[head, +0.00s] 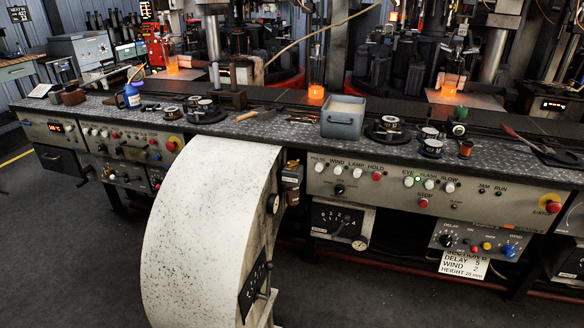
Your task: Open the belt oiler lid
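No part carries a readable belt oiler label, so I cannot tell for sure which thing it is. A small dark box with a brass-coloured part (291,173) hangs at the bench front, just right of the large white curved cover; it may be the oiler. Its lid is too small to make out, and I cannot tell whether it is open or shut. Neither of my grippers is in view.
The white speckled cover (205,220) stands out in front of the long bench (270,130). An open grey bin (342,124), a blue bottle (132,96) and dark round mould parts (388,127) stand on the bench. Glowing orange glass (316,92) is behind. Dark floor (70,250) is clear at left.

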